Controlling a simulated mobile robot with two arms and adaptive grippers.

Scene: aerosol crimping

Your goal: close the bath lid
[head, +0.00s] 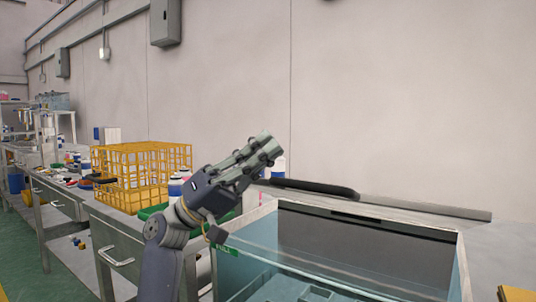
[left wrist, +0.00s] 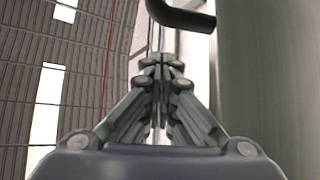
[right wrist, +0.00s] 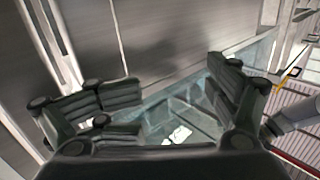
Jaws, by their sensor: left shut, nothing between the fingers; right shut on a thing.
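The bath (head: 462,255) is a glass tank with a pale rim at the lower right of the head view. A dark grey panel (head: 365,240) with a black slot or handle shows at its back; I cannot tell whether this is the lid. A long black bar (head: 315,188) lies behind the bath. My left gripper (head: 268,148) is shut and empty, raised left of the bath; it also shows in the left wrist view (left wrist: 161,72). My right gripper (right wrist: 178,85) shows only in the right wrist view, fingers apart, over the glass bath. What it holds is not clear.
A yellow wire crate (head: 135,175) and several bottles stand on the bench to the left. A black curved tube (left wrist: 180,14) is close beyond my left fingertips. A grey wall (head: 400,90) rises behind. A yellow object (head: 517,294) is at the lower right.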

